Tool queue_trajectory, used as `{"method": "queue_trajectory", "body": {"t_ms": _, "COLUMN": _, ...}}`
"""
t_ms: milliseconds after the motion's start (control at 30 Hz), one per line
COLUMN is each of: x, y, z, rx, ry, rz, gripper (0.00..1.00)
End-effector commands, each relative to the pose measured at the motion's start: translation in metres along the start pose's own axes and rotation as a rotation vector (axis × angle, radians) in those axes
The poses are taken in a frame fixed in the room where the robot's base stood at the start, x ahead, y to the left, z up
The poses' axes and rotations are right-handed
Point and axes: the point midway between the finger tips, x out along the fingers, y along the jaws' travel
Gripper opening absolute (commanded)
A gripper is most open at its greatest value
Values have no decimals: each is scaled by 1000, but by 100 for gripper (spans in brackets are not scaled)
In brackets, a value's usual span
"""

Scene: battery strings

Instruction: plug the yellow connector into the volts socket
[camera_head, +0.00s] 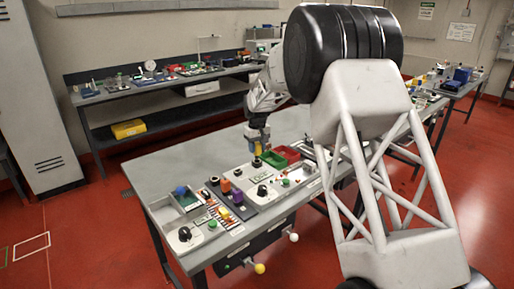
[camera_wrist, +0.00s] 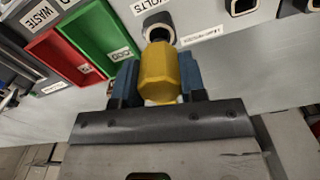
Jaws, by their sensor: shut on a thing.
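My gripper (camera_wrist: 158,82) is shut on the yellow connector (camera_wrist: 158,72), with a blue finger on each side of it. In the wrist view the connector's far end is right at the volts socket (camera_wrist: 159,27), a dark round opening with a pale rim under a label ending in "OLTS". The connector covers the lower part of the socket, so I cannot tell whether its tip is inside or just in front. In the head view my gripper (camera_head: 258,141) is above the back part of the near bench, with the yellow connector (camera_head: 258,148) small below it.
In the wrist view a green bin (camera_wrist: 100,38) and a red bin (camera_wrist: 62,55) lie left of the socket, and another socket (camera_wrist: 240,6) lies to the right. In the head view, panels with knobs and coloured blocks (camera_head: 225,185) cover the bench's front left.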

Motion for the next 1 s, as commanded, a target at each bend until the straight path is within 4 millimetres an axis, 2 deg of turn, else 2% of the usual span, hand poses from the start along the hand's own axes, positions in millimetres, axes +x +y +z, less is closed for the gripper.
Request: {"method": "queue_trajectory", "body": {"t_ms": 1000, "x": 16, "y": 0, "z": 0, "rx": 0, "ry": 0, "rz": 0, "gripper": 10}}
